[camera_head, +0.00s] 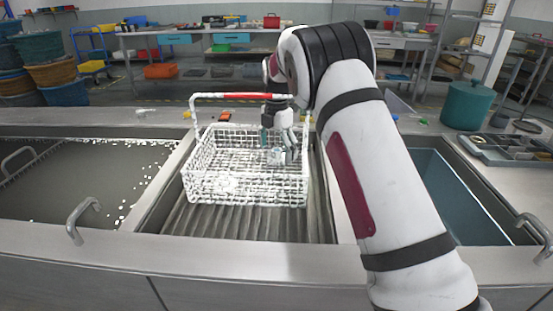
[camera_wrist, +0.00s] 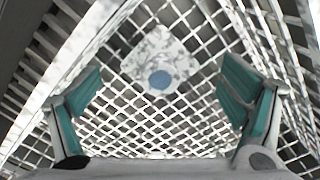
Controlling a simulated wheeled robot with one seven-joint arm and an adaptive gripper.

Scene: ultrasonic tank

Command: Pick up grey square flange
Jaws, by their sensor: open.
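The grey square flange (camera_wrist: 163,50) lies on the mesh floor of the white wire basket (camera_head: 235,195) in the wrist view. It looks pale and mottled, with a round blue-grey centre, and is turned at an angle to my fingers. My gripper (camera_wrist: 163,88) is open and empty, its two teal-padded fingers apart, with the flange showing between and beyond their tips. In the head view my gripper (camera_head: 281,150) points down inside the right part of the basket. I cannot clearly make out the flange there behind the fingers and wire.
The basket stands on a ribbed metal surface (camera_head: 240,225), with its red-gripped handle (camera_head: 245,96) raised along the far side. A liquid-filled tank (camera_head: 70,185) is on the left and a blue-lined basin (camera_head: 455,200) on the right. Basket walls rise close around my fingers.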

